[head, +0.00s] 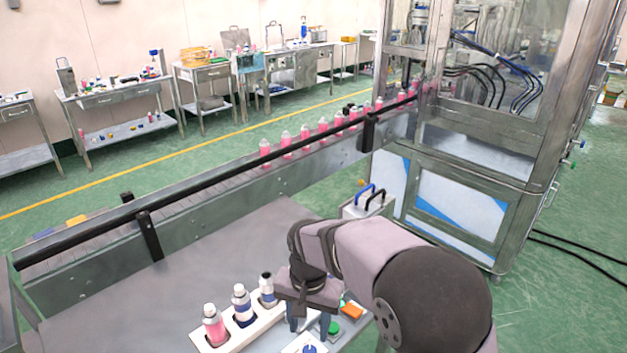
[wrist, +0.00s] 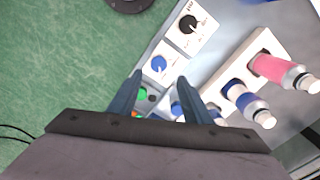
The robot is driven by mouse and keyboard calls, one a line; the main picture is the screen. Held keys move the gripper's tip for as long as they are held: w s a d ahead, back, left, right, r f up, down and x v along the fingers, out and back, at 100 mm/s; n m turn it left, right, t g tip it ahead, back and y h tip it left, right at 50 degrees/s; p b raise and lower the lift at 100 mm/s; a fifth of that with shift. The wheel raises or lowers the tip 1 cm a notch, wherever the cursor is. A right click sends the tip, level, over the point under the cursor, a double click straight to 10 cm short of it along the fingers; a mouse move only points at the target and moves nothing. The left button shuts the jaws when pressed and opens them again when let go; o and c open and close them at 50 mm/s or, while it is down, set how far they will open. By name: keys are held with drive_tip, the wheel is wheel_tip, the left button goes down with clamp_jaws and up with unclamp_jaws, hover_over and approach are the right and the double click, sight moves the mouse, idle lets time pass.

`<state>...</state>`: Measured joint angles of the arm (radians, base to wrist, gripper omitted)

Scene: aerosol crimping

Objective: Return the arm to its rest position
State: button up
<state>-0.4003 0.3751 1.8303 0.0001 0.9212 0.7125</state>
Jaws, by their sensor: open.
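My gripper (head: 309,322) is low over the front of the grey worktable, its two fingers apart and pointing down. In the wrist view the open fingers (wrist: 160,79) have nothing held between them. Below them is a white control panel with a black knob (wrist: 188,24), a blue knob (wrist: 159,64) and a green button (wrist: 141,93). The green button (head: 333,328) and an orange switch (head: 351,312) also show in the head view. My arm hides part of the panel. I cannot tell whether a fingertip touches it.
Left of my gripper, a white rack holds a pink bottle (head: 215,327) and two white-and-blue bottles (head: 242,304) (head: 267,289), close to the fingers. Behind runs a conveyor with a black rail (head: 210,180) and several pink bottles. A machine cabinet (head: 455,200) stands right. The table's left is clear.

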drive_tip(key=shift+w+a+n, duration=0.1)
drive_tip(key=shift+w+n, duration=0.15)
drive_tip(key=shift+n, duration=0.45)
drive_tip(key=s+d+f+n+g, duration=0.1)
drive_tip(key=s+d+f+n, duration=0.2)
drive_tip(key=s, duration=0.3)
drive_tip(key=s+d+f+n, duration=0.3)
drive_tip(key=s+d, duration=0.1)
drive_tip(key=s, duration=0.2)
drive_tip(key=s+d+r+m, duration=0.3)
drive_tip(key=s+d+r, duration=0.1)
drive_tip(key=d, duration=0.5)
drive_tip(key=shift+d+m+t, duration=0.15)
drive_tip(key=shift+m+t, duration=0.25)
